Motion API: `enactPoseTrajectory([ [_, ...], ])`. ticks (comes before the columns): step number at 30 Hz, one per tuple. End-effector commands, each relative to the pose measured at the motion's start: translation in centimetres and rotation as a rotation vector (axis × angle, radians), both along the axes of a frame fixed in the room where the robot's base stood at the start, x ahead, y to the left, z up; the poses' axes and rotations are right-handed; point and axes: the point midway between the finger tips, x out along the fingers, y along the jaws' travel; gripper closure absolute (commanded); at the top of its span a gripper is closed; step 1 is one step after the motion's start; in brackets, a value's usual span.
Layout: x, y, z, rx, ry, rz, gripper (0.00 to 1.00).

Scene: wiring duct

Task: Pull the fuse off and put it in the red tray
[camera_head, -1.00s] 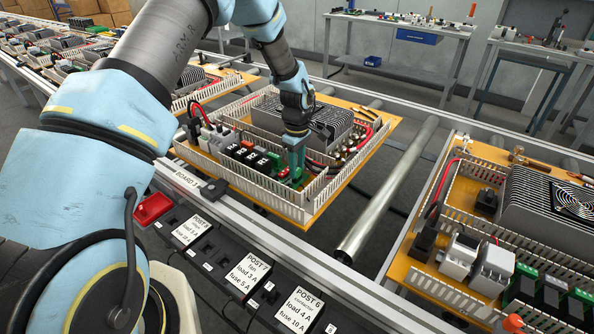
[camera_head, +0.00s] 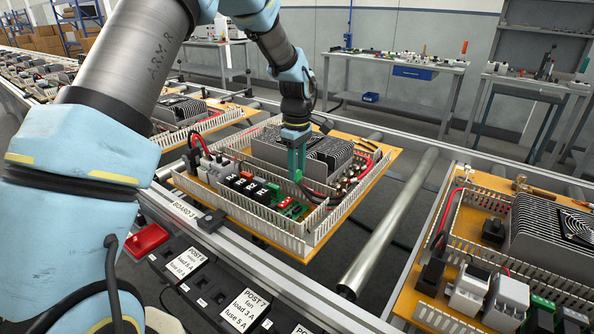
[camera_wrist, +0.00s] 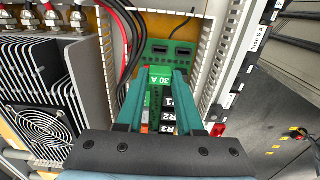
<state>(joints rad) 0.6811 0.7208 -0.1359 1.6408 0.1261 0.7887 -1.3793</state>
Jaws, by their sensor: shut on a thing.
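My gripper (camera_head: 297,167) is above the board near the middle of the head view, its green fingers pointing down. In the wrist view the fingers are shut on a green fuse (camera_wrist: 160,78) marked 30 A. The fuse looks clear of the green circuit board (camera_wrist: 170,52), which shows dark slots. In the head view the fuse is mostly hidden by the fingers. The red tray (camera_head: 147,240) is at the left, on the near rail beside the post labels, and it looks empty.
A finned heatsink (camera_head: 305,155) stands behind my gripper, with black and red cables close by. White slotted duct walls (camera_head: 280,230) enclose the parts. Black relays (camera_head: 245,185) sit left of the fingers. A second board (camera_head: 500,250) is at the right.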

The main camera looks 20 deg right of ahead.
Motion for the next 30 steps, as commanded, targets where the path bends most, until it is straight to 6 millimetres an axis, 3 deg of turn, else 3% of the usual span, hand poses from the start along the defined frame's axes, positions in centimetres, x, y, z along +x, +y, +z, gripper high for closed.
enactPoseTrajectory([
  [30,0.0,0.0,3.6,-0.001,0.000,0.000,1.00],
])
